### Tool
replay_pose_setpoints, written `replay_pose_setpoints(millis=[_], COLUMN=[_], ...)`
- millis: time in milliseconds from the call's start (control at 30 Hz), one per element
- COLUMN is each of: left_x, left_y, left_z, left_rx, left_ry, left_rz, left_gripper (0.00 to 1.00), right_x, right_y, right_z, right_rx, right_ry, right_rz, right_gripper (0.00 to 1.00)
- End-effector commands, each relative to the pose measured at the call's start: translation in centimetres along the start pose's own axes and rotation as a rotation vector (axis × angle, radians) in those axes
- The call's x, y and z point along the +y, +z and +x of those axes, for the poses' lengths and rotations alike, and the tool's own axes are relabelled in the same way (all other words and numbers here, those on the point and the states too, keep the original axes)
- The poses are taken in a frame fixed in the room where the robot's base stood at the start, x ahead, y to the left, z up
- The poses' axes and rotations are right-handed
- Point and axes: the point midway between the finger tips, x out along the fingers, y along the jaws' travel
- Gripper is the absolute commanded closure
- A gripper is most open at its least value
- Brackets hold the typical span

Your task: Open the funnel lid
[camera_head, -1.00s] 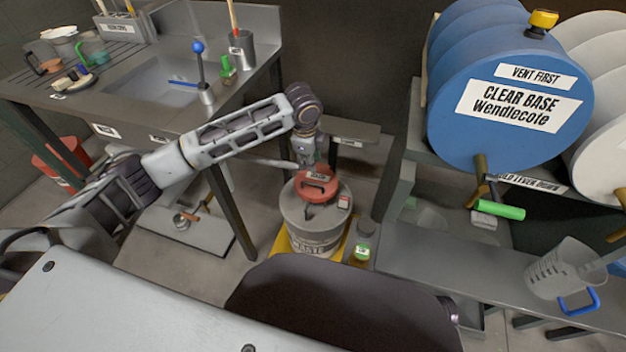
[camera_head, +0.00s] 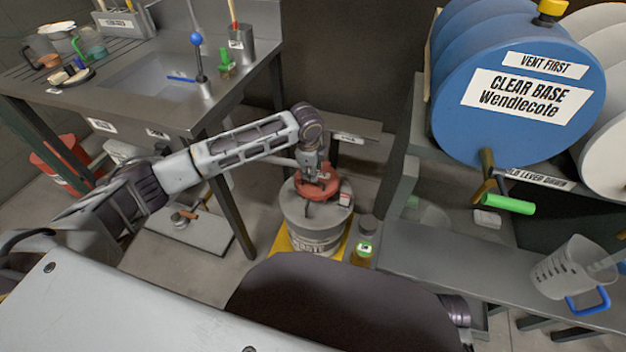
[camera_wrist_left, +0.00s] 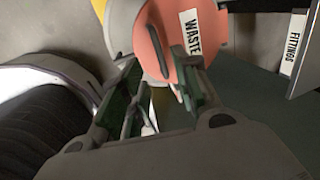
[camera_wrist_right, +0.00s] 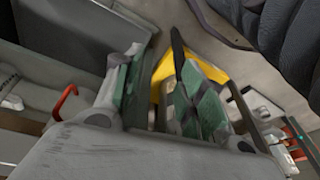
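The red funnel lid (camera_head: 326,191) lies on top of the grey waste drum (camera_head: 312,234), which stands on a yellow base. It looks closed, though my gripper covers part of it. My left gripper (camera_head: 314,178) is down at the lid. In the left wrist view the lid (camera_wrist_left: 155,40) with its WASTE label lies just past my open fingers (camera_wrist_left: 160,88). A dark piece shows between them; I cannot tell whether it is the lid's handle or whether they touch it. My right gripper (camera_wrist_right: 158,85) is open in its wrist view, with nothing clearly held.
A small bottle (camera_head: 364,254) stands right of the drum. The sink bench (camera_head: 160,78) is at the left.

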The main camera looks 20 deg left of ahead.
Motion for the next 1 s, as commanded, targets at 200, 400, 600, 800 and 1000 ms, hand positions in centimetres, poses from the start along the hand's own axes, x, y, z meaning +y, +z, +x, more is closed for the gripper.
replay_pose_setpoints(millis=[200,400,600,800,1000], left_x=[0.0,0.0,0.0,0.0,0.0], left_y=[0.0,0.0,0.0,0.0,0.0], left_z=[3.1,4.9,5.6,5.6,5.6], left_rx=[0.000,0.000,0.000,0.000,0.000], left_ry=[0.000,-0.001,-0.001,-0.001,-0.001], left_rz=[0.000,-0.001,-0.001,0.000,0.000], left_gripper=[0.69,0.69,0.69,0.69,0.86], right_x=[-0.2,-0.5,-0.6,-0.6,-0.6], right_y=[-0.6,-0.9,-0.7,-0.8,-1.0], right_z=[-1.0,-2.1,-2.7,-2.7,-2.7], right_rx=[0.025,0.048,0.049,0.050,0.055], right_ry=[-0.005,-0.010,-0.013,-0.012,-0.012], right_rz=[-0.003,-0.005,-0.007,-0.008,-0.008], right_gripper=[0.60,0.60,0.60,0.60,0.60])
